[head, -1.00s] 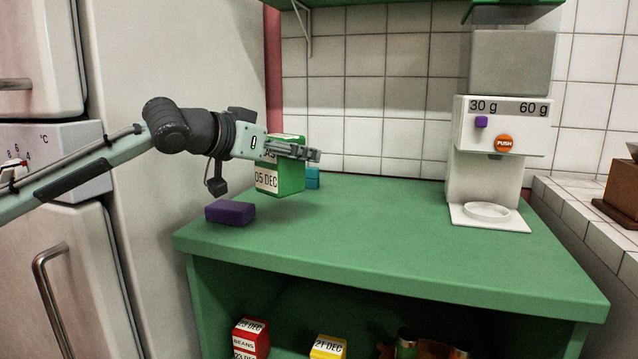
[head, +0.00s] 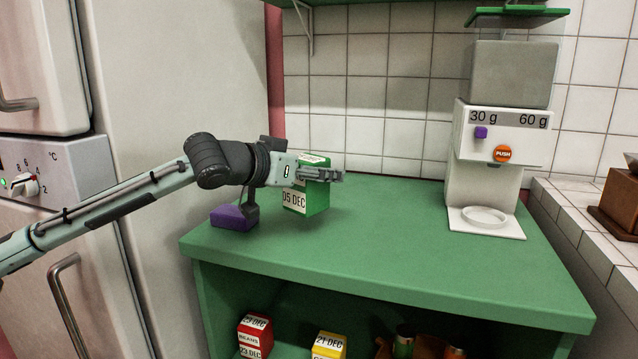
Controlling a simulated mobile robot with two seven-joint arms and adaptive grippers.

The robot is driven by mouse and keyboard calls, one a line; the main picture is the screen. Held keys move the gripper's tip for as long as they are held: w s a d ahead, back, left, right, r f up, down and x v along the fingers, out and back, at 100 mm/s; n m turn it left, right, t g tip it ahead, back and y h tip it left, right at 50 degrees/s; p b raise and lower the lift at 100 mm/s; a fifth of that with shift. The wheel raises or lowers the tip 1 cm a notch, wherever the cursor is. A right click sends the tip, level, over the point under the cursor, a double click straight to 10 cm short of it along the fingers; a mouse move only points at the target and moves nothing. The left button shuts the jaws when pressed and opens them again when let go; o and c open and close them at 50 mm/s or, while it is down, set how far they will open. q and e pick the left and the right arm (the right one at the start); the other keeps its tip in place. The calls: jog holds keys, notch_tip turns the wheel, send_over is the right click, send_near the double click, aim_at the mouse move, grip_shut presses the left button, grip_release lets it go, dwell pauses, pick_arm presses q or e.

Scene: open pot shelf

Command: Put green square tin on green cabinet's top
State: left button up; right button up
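The green square tin (head: 317,201), with a white "05 DEC" label, is over the left back part of the green cabinet's top (head: 400,240). My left gripper (head: 322,174) reaches in from the left and is shut on the tin near its upper end, its fingers covering part of it. The tin looks upright. I cannot tell whether its base touches the surface or hangs just above it. My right gripper is not in view.
A purple block (head: 232,218) lies at the top's left edge, below my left wrist. A white dispenser (head: 485,185) stands at the right back. The middle and front of the top are clear. A red tin (head: 254,338) and a yellow tin (head: 328,346) are on the shelf below.

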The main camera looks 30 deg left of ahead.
aim_at(294, 190)
pick_arm(q)
notch_tip(294, 190, down, 3)
jog(key=shift+f+b, duration=0.2)
jog(key=shift+b, duration=0.3)
jog(key=shift+f, duration=0.3)
jog(key=o, duration=1.8)
jog(key=shift+f, duration=0.1)
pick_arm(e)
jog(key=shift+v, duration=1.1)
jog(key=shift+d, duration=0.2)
pick_arm(q)
jog(key=b+v, duration=0.2)
jog(key=shift+s, duration=0.4)
jog(key=v, duration=0.8)
jog(key=shift+r, duration=0.2)
jog(key=shift+s+a+r, duration=0.1)
jog(key=shift+s+a, duration=0.05)
jog(key=shift+s, duration=0.4)
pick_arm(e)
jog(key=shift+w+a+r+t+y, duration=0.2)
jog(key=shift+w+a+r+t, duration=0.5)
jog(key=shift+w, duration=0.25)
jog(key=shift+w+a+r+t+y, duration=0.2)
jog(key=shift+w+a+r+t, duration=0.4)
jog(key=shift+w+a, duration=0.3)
